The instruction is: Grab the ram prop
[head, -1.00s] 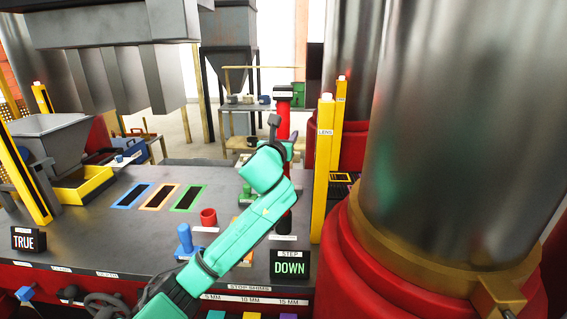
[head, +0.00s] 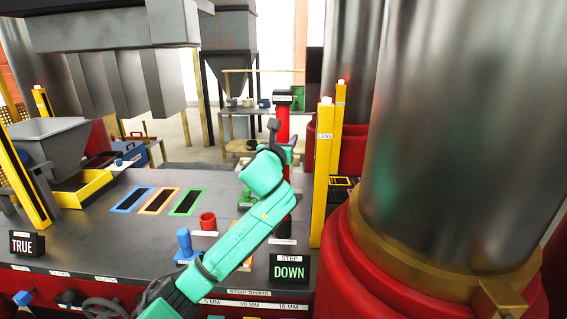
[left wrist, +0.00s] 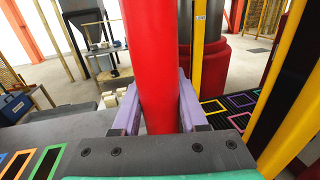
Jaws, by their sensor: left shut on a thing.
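The ram prop is a tall red post (head: 283,124) with a dark top, upright near the right end of the press table in the head view. In the left wrist view the red post (left wrist: 152,60) stands between the two purple fingers. My left gripper (left wrist: 158,112) is shut on the post, with one finger on each side. In the head view my green left arm reaches up from the bottom to the post, and the left gripper (head: 292,153) is mostly hidden behind its own wrist. The post's middle is covered by my arm. My right gripper is not in view.
Yellow light-curtain posts (head: 322,175) stand just right of the ram prop. A large steel column with a red base (head: 350,285) fills the right. The "DOWN" sign (head: 289,268) is at the front.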

